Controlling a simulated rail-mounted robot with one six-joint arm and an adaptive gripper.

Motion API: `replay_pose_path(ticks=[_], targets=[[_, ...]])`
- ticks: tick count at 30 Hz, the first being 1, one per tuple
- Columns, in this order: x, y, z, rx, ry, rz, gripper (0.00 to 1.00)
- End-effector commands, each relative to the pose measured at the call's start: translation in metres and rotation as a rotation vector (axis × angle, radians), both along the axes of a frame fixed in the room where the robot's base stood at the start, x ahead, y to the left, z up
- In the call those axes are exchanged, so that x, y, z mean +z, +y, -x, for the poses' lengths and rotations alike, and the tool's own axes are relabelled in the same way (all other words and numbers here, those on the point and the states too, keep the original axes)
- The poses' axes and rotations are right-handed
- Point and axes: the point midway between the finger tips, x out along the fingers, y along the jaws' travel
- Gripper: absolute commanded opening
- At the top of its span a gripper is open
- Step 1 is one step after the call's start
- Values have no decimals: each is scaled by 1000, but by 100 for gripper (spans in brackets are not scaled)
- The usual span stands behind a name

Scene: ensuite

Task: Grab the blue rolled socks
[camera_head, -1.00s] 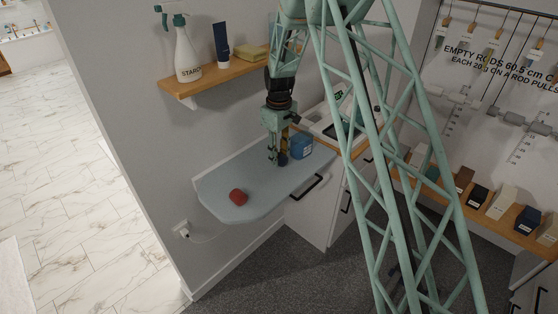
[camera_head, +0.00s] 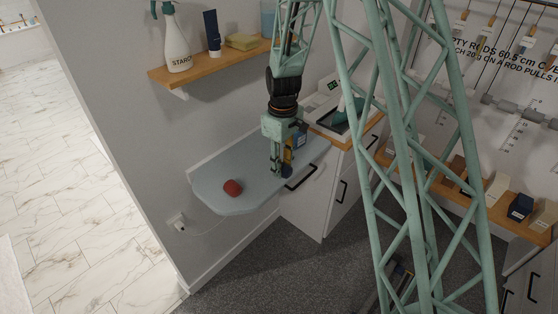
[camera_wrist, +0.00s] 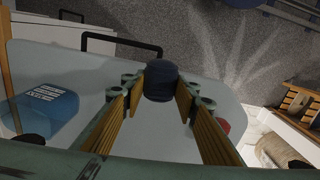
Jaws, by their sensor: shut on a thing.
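The blue rolled socks (camera_wrist: 161,78) are a dark navy roll between my fingertips in the wrist view. In the head view they show as a small dark shape (camera_head: 286,171) at the lower end of my gripper (camera_head: 281,168). My gripper is shut on them, a finger on each side, as the wrist view (camera_wrist: 160,96) shows. The socks are over the pale blue-grey shelf top (camera_head: 215,194), near its front edge. I cannot tell whether they touch it.
A red rounded item (camera_head: 232,187) lies on the shelf top to the left. A blue box with a white label (camera_wrist: 47,104) stands close behind my gripper. A wooden wall shelf (camera_head: 205,67) holds a spray bottle (camera_head: 174,45). A cabinet with black handles (camera_head: 309,204) stands right.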

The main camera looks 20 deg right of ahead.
Motion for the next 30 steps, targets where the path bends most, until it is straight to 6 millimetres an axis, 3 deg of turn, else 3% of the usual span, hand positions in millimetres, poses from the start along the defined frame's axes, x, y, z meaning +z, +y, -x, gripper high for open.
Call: replay_pose_path(ticks=[9, 30], targets=[[2, 0, 22, 0, 0, 0, 17], [2, 0, 24, -1, 0, 0, 17]])
